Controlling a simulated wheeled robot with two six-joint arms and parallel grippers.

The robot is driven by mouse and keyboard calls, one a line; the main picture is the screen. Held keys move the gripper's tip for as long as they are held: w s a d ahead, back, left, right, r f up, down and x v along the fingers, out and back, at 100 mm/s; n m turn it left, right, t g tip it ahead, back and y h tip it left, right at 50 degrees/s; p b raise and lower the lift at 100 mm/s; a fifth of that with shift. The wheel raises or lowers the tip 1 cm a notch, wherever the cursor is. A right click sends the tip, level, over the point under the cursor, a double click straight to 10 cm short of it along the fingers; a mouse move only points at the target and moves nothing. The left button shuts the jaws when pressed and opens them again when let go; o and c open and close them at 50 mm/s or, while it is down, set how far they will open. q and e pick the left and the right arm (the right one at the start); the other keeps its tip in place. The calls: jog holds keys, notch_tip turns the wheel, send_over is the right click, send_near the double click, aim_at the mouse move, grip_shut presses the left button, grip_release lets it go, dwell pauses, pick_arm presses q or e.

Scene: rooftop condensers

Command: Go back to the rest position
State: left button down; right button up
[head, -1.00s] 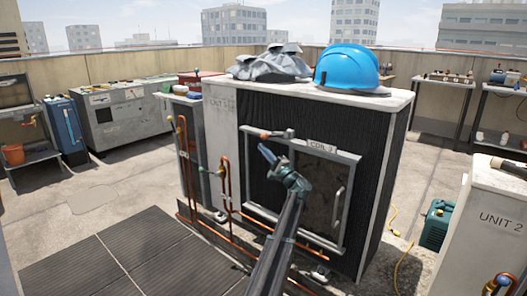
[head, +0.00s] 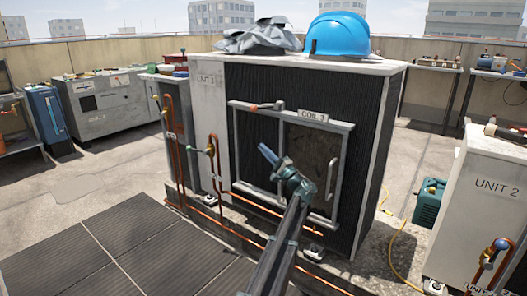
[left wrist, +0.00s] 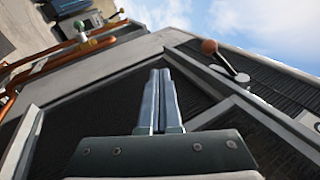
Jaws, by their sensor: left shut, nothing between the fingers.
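My left gripper (head: 268,154) is shut and empty. It appears in front of the framed coil panel on the large condenser unit (head: 218,120) in the head view. In the left wrist view its two fingers (left wrist: 160,78) lie together with nothing between them. Behind them show the grey frame bars and dark ribbed surface. I cannot tell exactly how far the fingertips are from the panel. My right gripper is not in view.
A blue hard hat (head: 338,36) and grey gloves or cloth (head: 260,38) lie on the condenser top. Orange pipes (head: 172,150) run at its left side. A second unit (head: 490,190) stands at the right, near a green machine (head: 428,202). Dark floor mats (head: 120,245) lie front left.

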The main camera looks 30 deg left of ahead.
pick_arm(q)
jog(key=s+d+f+n+g+h+p, duration=0.1)
jog(key=s+d+f+h+p, duration=0.25)
jog(key=s+d+f, duration=0.35)
jog(key=s+d+f+n+g+h+p, duration=0.15)
jog(key=s+d+h, duration=0.35)
jog(key=d, duration=0.5)
jog(key=s+d+f+n+g+h+p, duration=0.1)
jog(key=s+d+f+h+p, duration=0.3)
jog(key=s+d+f, duration=0.3)
jog(key=s+d+f+m+g+h+p, duration=0.15)
jog(key=s+d+h, duration=0.25)
jog(key=s+d, duration=0.6)
jog(key=s+d+f+m+g+h+p, duration=0.1)
jog(key=s+d+h+p, duration=0.25)
jog(key=s+d, duration=0.65)
notch_tip(320, 180, up, 38)
jog(key=w+d+p, duration=0.2)
jog(key=p, duration=3.5)
jog(key=shift+d+h, duration=0.3)
jog(key=shift+h, duration=0.1)
jog(key=shift+w, duration=0.1)
